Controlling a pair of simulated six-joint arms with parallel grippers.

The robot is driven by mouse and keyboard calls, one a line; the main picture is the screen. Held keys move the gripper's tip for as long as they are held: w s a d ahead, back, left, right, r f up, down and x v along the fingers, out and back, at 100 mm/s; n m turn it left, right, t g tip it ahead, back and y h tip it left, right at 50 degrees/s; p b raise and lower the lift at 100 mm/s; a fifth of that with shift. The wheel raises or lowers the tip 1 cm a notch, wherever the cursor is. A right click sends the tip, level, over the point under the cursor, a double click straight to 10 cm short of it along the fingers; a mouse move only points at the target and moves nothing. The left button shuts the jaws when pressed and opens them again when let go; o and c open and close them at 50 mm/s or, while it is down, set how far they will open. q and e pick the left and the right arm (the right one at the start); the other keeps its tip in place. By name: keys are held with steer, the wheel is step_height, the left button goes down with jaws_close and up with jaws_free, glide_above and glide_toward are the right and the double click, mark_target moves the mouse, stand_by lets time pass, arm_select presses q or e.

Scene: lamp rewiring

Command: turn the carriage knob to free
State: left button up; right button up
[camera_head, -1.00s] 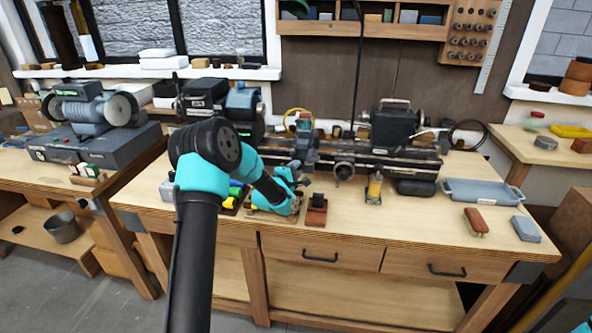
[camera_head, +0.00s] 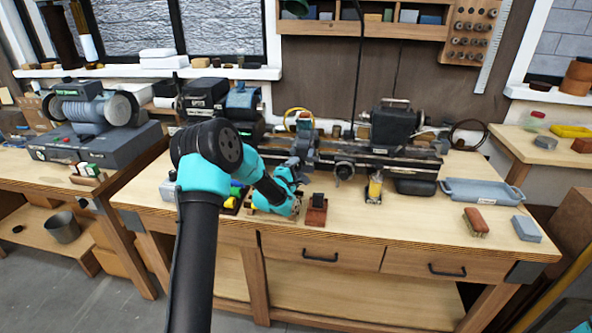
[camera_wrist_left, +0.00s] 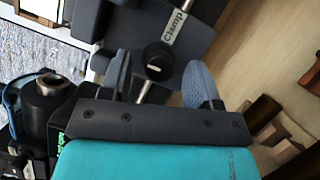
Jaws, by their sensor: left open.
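In the left wrist view a dark round knob (camera_wrist_left: 158,60) with a pale mark sits by a white label (camera_wrist_left: 174,28) reading "Clamp", on a dark lathe part. A short metal rod runs from beside the knob toward my gripper. My left gripper (camera_wrist_left: 158,84) is open, with one finger on each side of the knob and rod. I cannot tell whether either finger touches them. In the head view my left gripper (camera_head: 297,166) is at the left part of the lathe (camera_head: 385,158), small and partly hidden by my arm. The knob cannot be made out there.
A red-brown block (camera_head: 317,212) stands just right of my left wrist. An oil bottle (camera_head: 375,187), a blue-grey tray (camera_head: 483,192), a brush (camera_head: 475,222) and a grey block (camera_head: 526,229) are farther right on the bench. The bench front between them is mostly clear.

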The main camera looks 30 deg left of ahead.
arm_select(q)
steer(key=shift+s, duration=0.1)
steer(key=s+f, duration=0.2)
steer(key=s, duration=1.5)
